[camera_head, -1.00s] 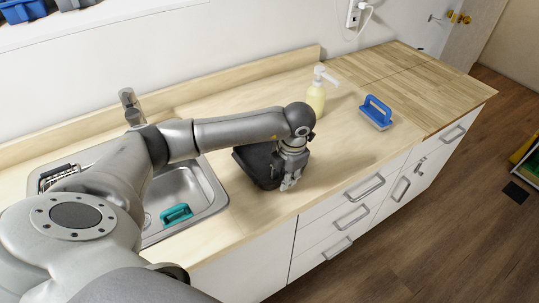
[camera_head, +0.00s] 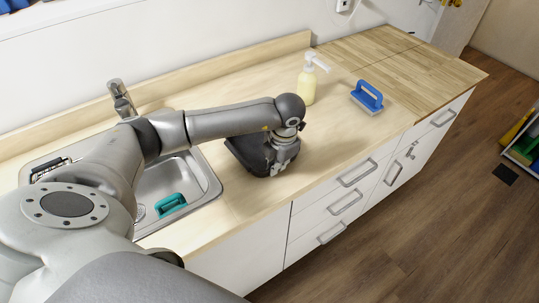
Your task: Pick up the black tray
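The black tray (camera_head: 246,151) sits on the wooden counter, just right of the sink. My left arm reaches across from the left, and its wrist covers part of the tray. My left gripper (camera_head: 278,170) points down at the tray's right side, over or against its rim. Its fingers are small and partly lost against the dark tray, so I cannot tell whether they are open or shut, or whether they touch it. My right gripper is not in view.
A steel sink (camera_head: 206,175) with a teal brush (camera_head: 171,204) and a faucet (camera_head: 121,98) lies to the left. A soap bottle (camera_head: 307,84) and a blue-handled brush (camera_head: 367,97) stand behind and right. The counter (camera_head: 345,130) right of the tray is clear.

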